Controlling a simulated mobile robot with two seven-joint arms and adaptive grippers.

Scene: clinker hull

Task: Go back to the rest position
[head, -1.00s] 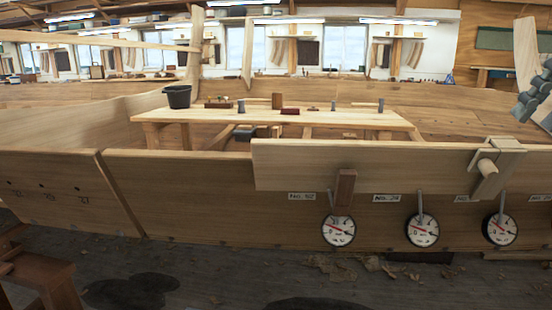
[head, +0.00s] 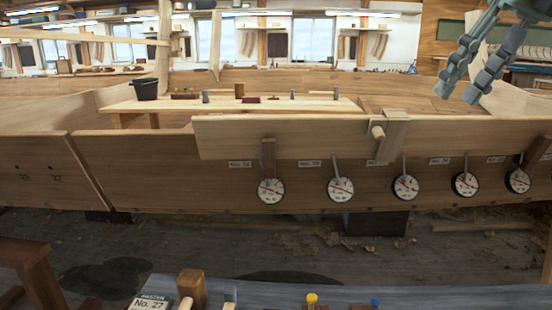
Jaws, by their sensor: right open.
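My right gripper (head: 459,82) is at the upper right of the head view, raised in front of the far wall. Its two grey-green fingers are apart and nothing is between them. It is well above and to the right of the wooden clamp (head: 391,138) on the light plank (head: 290,138), and touches nothing that I can see. My left gripper is not in the view.
The hull side (head: 150,172) crosses the view, with several round dials (head: 340,190) along it. A workbench (head: 230,107) behind it holds a black bucket (head: 145,88) and small blocks. A grey surface (head: 420,296) with tools lies at the bottom. Floor shows between.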

